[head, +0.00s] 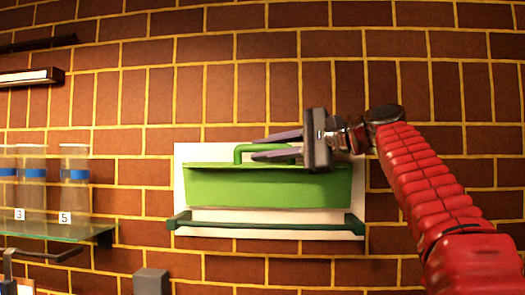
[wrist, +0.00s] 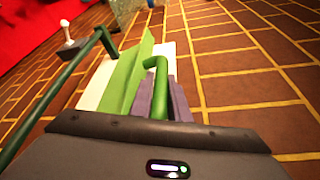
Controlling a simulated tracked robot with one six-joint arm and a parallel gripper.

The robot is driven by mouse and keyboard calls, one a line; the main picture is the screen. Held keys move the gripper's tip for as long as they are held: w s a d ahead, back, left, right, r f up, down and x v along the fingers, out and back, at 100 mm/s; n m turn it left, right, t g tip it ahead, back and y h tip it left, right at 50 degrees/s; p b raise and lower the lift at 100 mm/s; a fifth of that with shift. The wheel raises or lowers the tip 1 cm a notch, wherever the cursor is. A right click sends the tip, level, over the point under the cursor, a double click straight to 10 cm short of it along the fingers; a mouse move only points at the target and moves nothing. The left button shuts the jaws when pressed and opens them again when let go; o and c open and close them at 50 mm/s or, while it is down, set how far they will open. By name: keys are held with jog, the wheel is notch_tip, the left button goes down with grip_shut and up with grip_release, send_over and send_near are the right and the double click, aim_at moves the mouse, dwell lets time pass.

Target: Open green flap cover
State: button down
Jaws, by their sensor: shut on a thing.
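The green flap cover (head: 265,187) is on a white backing plate (head: 300,217) on the brick wall, in the middle of the head view. It also shows in the wrist view (wrist: 127,78). A green handle (head: 239,153) rises at its top; in the wrist view the handle (wrist: 159,80) runs between my purple fingers. My gripper (head: 272,147) comes from the right and is shut on this handle. The fingers hide part of the handle in the head view. I cannot tell how far the flap is tilted.
A dark green bar (head: 265,226) runs across below the cover. To the left, a glass shelf (head: 45,231) holds several clear cylinders with blue bands, two numbered 3 and 5. A grey block (head: 151,282) stands at the bottom. The wall above the cover is clear.

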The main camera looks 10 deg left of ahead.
jog(key=c, duration=1.7)
grip_release()
jog(key=shift+f, duration=0.1)
jog(key=shift+c, duration=0.2)
jog(key=shift+o, duration=0.3)
jog(key=shift+w, duration=0.1)
jog(key=shift+f, duration=0.1)
jog(key=shift+d, duration=0.2)
jog(key=shift+d, duration=0.35)
jog(key=v, duration=1.3)
jog(key=shift+s+r, duration=0.25)
jog(key=shift+s, duration=0.1)
jog(key=shift+a, duration=0.15)
jog(key=shift+c, duration=0.2)
